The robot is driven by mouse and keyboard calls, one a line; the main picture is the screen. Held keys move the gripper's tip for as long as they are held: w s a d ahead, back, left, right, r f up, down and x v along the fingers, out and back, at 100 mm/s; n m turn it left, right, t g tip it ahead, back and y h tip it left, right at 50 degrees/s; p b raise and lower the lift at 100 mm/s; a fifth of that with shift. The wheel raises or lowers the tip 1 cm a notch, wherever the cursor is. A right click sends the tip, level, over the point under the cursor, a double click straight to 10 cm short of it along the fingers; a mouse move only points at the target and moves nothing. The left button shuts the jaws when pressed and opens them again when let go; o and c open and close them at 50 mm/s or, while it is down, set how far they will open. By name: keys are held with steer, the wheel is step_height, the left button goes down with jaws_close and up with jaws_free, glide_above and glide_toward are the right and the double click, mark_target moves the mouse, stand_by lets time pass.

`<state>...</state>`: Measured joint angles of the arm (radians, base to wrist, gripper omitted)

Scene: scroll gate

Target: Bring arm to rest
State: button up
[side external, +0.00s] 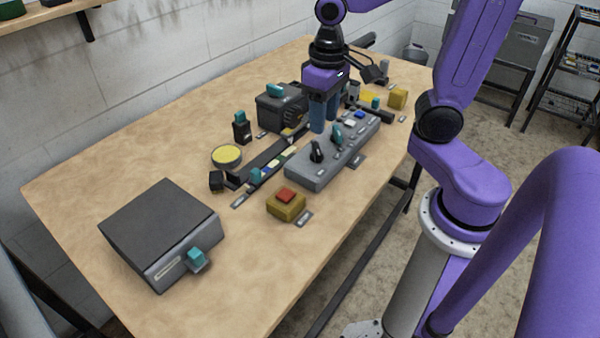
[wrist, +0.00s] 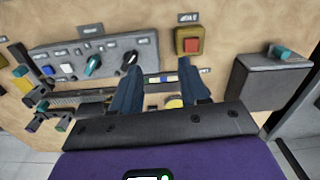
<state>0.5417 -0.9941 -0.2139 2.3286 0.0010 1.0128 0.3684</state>
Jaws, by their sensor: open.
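My gripper (side external: 319,120) hangs fingers-down above the wooden table (side external: 90,165), over the far part of the apparatus. It is open and looks empty, and its two blue fingers stand apart in the wrist view (wrist: 160,72). A grey control panel (side external: 312,176) with a dark knob, a teal knob and small buttons lies beside and below the fingers. A dark strip (side external: 270,158) with a coloured scale and a teal slider (side external: 256,174) runs alongside it. A red button (side external: 286,195) on a yellow block is nearer the camera.
A dark grey box (side external: 160,230) with a teal handle stands at the near left. A dark machine (side external: 281,106) with a teal top, a yellow disc (side external: 226,156) and a small yellow block (side external: 398,98) also stand on the table.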

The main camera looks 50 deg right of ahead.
steer(key=s+a+f+n, duration=0.2)
steer(key=s+a+n, duration=0.1)
steer(key=s+n, duration=0.8)
steer(key=shift+s+f+n, duration=0.2)
steer(key=shift+s+n, duration=0.1)
steer(key=shift+s, duration=1.2)
